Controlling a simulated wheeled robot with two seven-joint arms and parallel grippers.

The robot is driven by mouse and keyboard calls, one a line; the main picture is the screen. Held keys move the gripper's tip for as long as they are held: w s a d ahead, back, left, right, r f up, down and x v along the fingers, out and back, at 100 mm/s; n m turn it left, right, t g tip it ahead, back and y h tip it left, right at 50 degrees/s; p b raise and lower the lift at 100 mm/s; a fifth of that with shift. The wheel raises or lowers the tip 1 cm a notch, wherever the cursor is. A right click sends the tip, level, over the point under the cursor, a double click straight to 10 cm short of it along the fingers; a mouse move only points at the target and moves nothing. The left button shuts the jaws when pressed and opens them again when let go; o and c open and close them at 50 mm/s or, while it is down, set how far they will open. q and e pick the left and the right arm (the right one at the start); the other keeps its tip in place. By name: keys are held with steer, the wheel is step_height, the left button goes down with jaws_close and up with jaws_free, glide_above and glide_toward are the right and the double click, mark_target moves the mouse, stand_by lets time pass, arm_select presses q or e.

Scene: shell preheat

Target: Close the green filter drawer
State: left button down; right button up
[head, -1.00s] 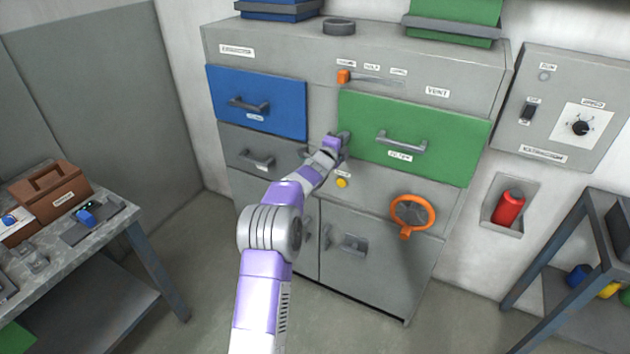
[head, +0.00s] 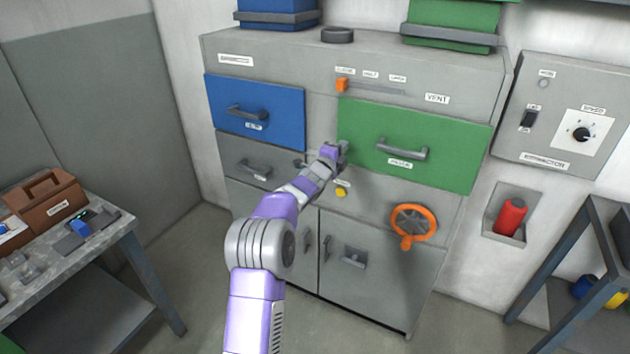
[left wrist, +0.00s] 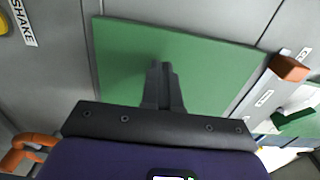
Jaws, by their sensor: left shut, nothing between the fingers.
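The green filter drawer (head: 450,158) is at the upper right of the grey cabinet in the head view, with a grey bar handle (head: 402,151). Its front stands out from the cabinet face; how far is hard to judge. My left gripper (head: 341,149) is at the left edge of this front, left of the handle. In the left wrist view, the shut, empty fingers (left wrist: 162,88) point at the green front (left wrist: 215,72). I cannot tell whether they touch it. The handle is not seen there. My right gripper is not in view.
A blue drawer (head: 275,105) is at left. An orange slider (head: 342,85) sits above; a yellow button (head: 341,192) and orange wheel (head: 430,224) sit below. A workbench (head: 95,255) stands at left, a shelf rack (head: 580,258) at right. Floor before the cabinet is partly clear.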

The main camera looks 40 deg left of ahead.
arm_select(q)
steer(key=s+d, duration=0.2)
steer(key=s, duration=1)
steer(key=d+f+n+g+h+p, duration=0.1)
steer(key=d+f+n+g, duration=0.15)
steer(key=d+f, duration=0.45)
steer(key=d+f+n+g+h+p, duration=0.1)
steer(key=d+f+n+g, duration=0.15)
steer(key=f, duration=0.85)
steer(key=s+d+f+n+g+h+p, duration=0.2)
steer(key=s+d+f+n+g+h, duration=0.3)
steer(key=s+d+f, duration=0.55)
steer(key=s+d+f+n+g+p, duration=0.1)
steer(key=s+d+f+n+g, duration=0.2)
steer(key=s+d, duration=0.4)
steer(key=s+d+f+n+g+p, duration=0.2)
steer(key=s+d+f+n+g, duration=0.2)
steer(key=s, duration=1.1)
steer(key=d+f+n, duration=0.1)
steer(key=d+f, duration=0.2)
steer(key=d, duration=0.1)
steer(key=shift+d+f+n+h, duration=0.3)
steer(key=shift+f, duration=0.05)
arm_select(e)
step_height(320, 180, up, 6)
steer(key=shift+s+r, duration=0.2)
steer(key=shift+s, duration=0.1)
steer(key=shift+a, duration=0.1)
